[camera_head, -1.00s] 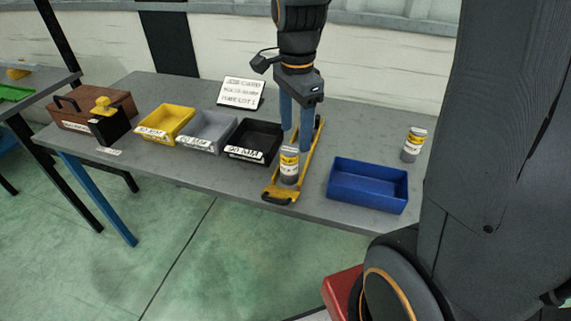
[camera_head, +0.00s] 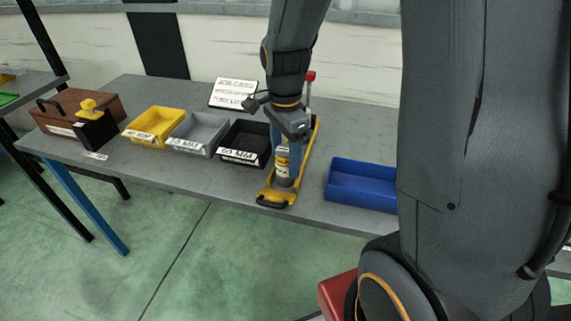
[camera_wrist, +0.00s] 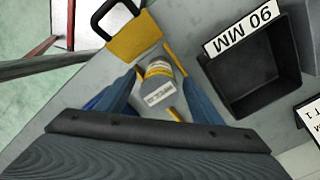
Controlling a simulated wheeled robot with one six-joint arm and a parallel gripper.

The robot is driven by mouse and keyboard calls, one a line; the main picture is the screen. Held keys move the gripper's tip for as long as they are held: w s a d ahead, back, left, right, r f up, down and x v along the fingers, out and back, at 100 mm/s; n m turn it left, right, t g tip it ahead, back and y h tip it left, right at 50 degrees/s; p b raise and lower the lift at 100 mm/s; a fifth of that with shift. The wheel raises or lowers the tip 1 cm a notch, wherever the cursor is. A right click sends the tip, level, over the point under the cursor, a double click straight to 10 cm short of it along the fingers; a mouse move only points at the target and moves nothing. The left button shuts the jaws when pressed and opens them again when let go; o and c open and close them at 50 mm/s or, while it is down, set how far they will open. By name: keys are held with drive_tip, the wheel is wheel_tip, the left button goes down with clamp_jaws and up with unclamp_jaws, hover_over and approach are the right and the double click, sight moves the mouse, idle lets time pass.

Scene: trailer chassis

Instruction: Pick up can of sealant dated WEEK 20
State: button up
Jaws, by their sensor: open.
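My gripper (camera_head: 287,160) is open and low over the can. In the wrist view my gripper's blue fingers (camera_wrist: 159,80) are on either side of the can; I cannot tell whether they touch it. The week on the can cannot be read.
A blue bin (camera_head: 361,185) is right of the can. Black (camera_head: 246,143), grey (camera_head: 199,134) and yellow (camera_head: 153,127) labelled bins stand left. A job card (camera_head: 233,94) stands behind them. A brown box (camera_head: 85,112) is at far left. My arm hides the table's right end.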

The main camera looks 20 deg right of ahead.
drive_tip(key=shift+f, duration=1.05)
drive_tip(key=c, duration=1.3)
drive_tip(key=shift+r, duration=0.1)
